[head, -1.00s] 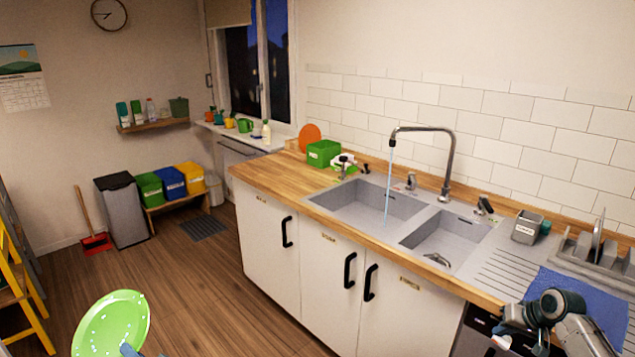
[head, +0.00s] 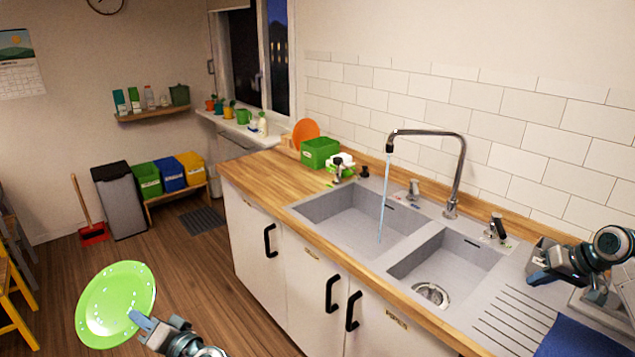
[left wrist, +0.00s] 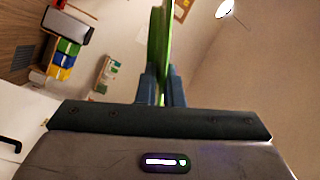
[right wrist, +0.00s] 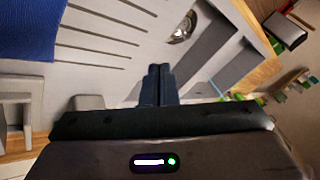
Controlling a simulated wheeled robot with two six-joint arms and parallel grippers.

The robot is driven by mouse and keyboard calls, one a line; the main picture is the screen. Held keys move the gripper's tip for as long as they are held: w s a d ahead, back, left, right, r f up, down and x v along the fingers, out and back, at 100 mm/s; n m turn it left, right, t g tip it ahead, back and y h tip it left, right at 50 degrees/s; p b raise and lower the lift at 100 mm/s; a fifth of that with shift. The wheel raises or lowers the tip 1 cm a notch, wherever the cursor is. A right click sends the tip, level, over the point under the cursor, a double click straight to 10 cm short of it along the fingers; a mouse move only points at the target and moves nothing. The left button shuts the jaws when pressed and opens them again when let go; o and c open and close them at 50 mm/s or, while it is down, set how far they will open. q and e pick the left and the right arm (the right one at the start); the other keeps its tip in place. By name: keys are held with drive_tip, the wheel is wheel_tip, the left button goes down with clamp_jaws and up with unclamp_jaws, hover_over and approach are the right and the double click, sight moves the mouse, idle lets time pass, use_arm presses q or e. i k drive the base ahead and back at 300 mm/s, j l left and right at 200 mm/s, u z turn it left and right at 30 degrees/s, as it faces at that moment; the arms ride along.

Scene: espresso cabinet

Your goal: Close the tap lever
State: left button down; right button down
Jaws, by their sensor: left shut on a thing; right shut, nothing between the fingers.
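The chrome tap (head: 459,165) arches over the left basin, and water (head: 384,205) runs from its spout. A small chrome lever (head: 413,190) stands on the sink rim left of the tap's base. A dark-topped fitting (head: 497,229) stands right of the tap; I cannot tell which is the tap lever. My right gripper (head: 536,273) is shut and empty above the drainboard, right of both. It also shows shut in the right wrist view (right wrist: 158,82). My left gripper (head: 142,322) is shut on the rim of a wet green plate (head: 112,300), also in the left wrist view (left wrist: 159,45).
The sink has a left basin (head: 345,228) and a right basin (head: 458,258). A blue cloth (head: 580,338) lies at the drainboard's right. A green box (head: 319,152) and dispenser stand left of the sink. Wooden counter (head: 250,178) farther left is mostly clear.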

sight(495, 217)
drive_tip(key=i+l, duration=0.85)
drive_tip(key=l, duration=0.15)
